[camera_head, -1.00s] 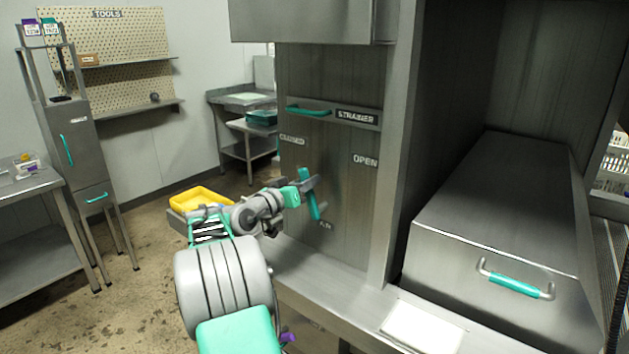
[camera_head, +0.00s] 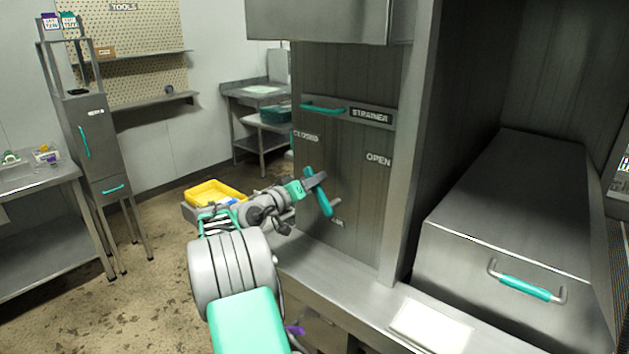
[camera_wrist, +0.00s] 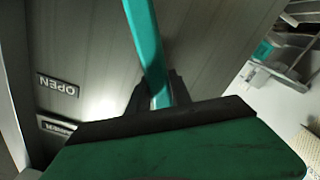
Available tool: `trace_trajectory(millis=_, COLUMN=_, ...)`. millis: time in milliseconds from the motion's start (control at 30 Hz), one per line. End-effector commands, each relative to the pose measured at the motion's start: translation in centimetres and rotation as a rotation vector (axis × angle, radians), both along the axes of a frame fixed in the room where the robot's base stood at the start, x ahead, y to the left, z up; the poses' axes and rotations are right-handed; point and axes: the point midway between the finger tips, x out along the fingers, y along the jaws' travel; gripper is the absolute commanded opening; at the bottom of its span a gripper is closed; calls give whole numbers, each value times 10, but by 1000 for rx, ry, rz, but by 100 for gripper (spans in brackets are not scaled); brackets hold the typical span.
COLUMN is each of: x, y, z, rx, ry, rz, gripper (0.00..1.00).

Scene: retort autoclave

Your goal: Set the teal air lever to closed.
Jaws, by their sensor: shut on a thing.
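The teal air lever (camera_head: 324,204) is on the grey metal panel (camera_head: 345,160), tilted with its upper end leaning left. A CLOSED label (camera_head: 305,137) is to its upper left and an OPEN label (camera_head: 378,160) to its upper right. My gripper (camera_head: 314,181) is shut on the lever near its upper end. In the wrist view the teal lever (camera_wrist: 146,45) runs between the dark fingers of my gripper (camera_wrist: 160,92).
A teal STRAINER handle (camera_head: 322,108) is above the lever. A large metal box (camera_head: 500,240) with a teal handle stands at right. A yellow tray (camera_head: 215,193) is behind my arm. A white sheet (camera_head: 430,325) lies on the front ledge.

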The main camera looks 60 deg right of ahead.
Motion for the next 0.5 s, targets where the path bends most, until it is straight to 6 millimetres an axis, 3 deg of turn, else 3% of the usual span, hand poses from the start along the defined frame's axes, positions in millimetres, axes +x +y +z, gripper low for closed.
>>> trace_trajectory(millis=33, x=1, y=0, z=-2, rx=2, ry=5, rz=2, gripper=0)
trace_trajectory(millis=67, x=1, y=0, z=-2, rx=2, ry=5, rz=2, gripper=26)
trace_trajectory(millis=100, x=1, y=0, z=-2, rx=2, ry=4, rz=2, gripper=29)
trace_trajectory(millis=333, x=0, y=0, z=-1, rx=1, ry=2, rz=1, gripper=47)
trace_trajectory(millis=500, x=0, y=0, z=0, rx=1, ry=1, rz=1, gripper=47)
